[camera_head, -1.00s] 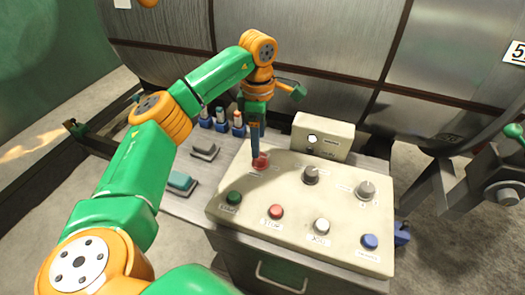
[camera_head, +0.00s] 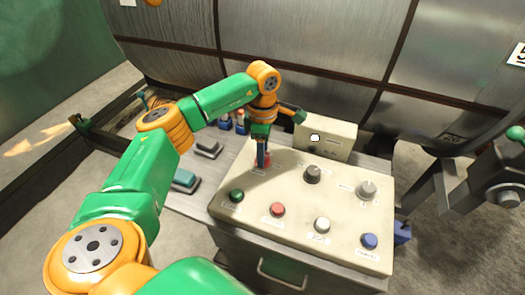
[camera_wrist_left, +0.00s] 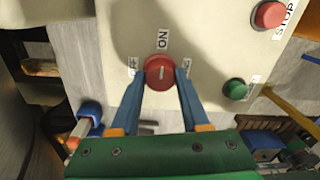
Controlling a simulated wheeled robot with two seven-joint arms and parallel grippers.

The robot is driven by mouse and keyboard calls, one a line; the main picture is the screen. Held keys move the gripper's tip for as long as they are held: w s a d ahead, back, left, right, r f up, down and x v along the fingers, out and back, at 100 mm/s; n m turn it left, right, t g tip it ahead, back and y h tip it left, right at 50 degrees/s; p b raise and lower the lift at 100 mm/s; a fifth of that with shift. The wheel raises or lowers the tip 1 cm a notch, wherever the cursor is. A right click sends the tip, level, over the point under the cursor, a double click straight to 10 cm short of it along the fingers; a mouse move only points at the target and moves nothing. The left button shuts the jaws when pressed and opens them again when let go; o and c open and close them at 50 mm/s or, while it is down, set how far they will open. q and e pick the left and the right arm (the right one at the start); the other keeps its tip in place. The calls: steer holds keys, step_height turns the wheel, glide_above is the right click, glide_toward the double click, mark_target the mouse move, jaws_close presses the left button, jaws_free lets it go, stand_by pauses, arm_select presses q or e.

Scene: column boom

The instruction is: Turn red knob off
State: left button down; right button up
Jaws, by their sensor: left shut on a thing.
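The red knob (camera_head: 268,156) sits at the back left of the cream control panel (camera_head: 275,190). My left gripper (camera_head: 262,160) comes down on it from above and partly hides it. In the left wrist view the round red knob (camera_wrist_left: 158,66) stands between my two blue fingers, and the gripper is shut on it. A short pale mark shows on the knob's face. An ON label (camera_wrist_left: 163,39) is above the knob, and a partly hidden label (camera_wrist_left: 131,66) is at its left. My right gripper is not in view.
The panel also carries a green button (camera_head: 236,196), a red button (camera_head: 277,210), a white button (camera_head: 322,225), a blue button (camera_head: 369,241), a dark knob (camera_head: 313,174) and a grey knob (camera_head: 367,190). A cream box (camera_head: 326,137) stands behind the panel.

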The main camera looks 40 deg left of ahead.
arm_select(q)
steer(key=n, duration=0.4)
steer(key=shift+n+p, duration=0.3)
steer(key=shift+n, duration=0.1)
steer(key=n, duration=0.4)
steer(key=shift+n+p, duration=0.3)
steer(key=n, duration=0.4)
steer(key=shift+n+p, duration=0.3)
steer(key=shift+n+t+p, duration=0.3)
steer(key=shift+n, duration=1.5)
steer(key=shift+c, duration=1.9)
jaws_free()
